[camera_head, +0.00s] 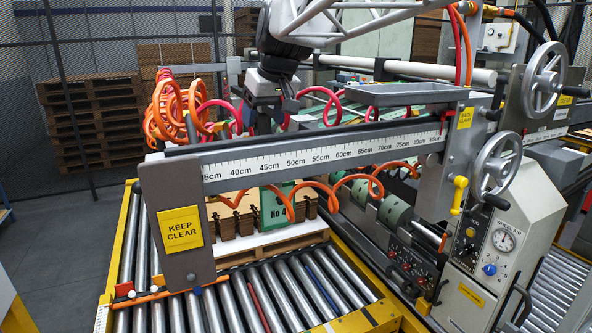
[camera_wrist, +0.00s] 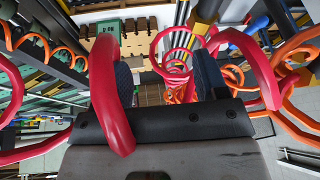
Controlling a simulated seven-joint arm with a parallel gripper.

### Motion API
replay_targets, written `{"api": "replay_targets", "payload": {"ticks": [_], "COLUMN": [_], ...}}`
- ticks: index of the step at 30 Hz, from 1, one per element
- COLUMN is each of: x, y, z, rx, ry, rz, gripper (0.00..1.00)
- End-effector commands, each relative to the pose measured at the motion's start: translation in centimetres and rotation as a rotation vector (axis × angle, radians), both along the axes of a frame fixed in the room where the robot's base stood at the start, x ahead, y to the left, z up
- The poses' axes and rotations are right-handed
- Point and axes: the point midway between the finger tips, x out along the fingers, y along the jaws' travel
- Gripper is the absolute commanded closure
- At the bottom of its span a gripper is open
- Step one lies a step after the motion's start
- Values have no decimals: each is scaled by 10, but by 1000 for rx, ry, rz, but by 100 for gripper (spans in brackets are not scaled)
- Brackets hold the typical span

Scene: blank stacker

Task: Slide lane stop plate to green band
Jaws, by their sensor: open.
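My gripper (camera_wrist: 163,68) is open, with two dark fingers well apart and nothing held between them in the wrist view. In the head view my gripper (camera_head: 264,118) hangs behind the ruler beam (camera_head: 320,152), among red hoses, and its fingertips are partly hidden. I cannot tell surely which part is the lane stop plate. A green plate (camera_head: 277,204) marked "No 4" stands upright below the beam beside the brown blanks (camera_head: 232,217); it also seems to show in the wrist view (camera_wrist: 108,27). I cannot make out a green band for certain.
Red hoses (camera_wrist: 110,90) loop close around my fingers. Orange coiled hoses (camera_head: 170,112) hang at the left. Rollers (camera_head: 285,300) lie below; handwheels (camera_head: 497,163) are at right.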

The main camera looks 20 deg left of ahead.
Motion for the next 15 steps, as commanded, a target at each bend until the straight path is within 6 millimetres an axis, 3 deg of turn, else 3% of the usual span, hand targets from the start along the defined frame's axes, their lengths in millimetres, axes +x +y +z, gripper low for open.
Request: {"api": "replay_targets", "payload": {"ticks": [6,11,15], "x": [38,51,48], "y": [35,68,109], "z": [-39,-58,-67], "rx": [-3,-22,-61], "ry": [69,85,65], "rz": [-127,-136,-56], "gripper": [34,34,34]}}
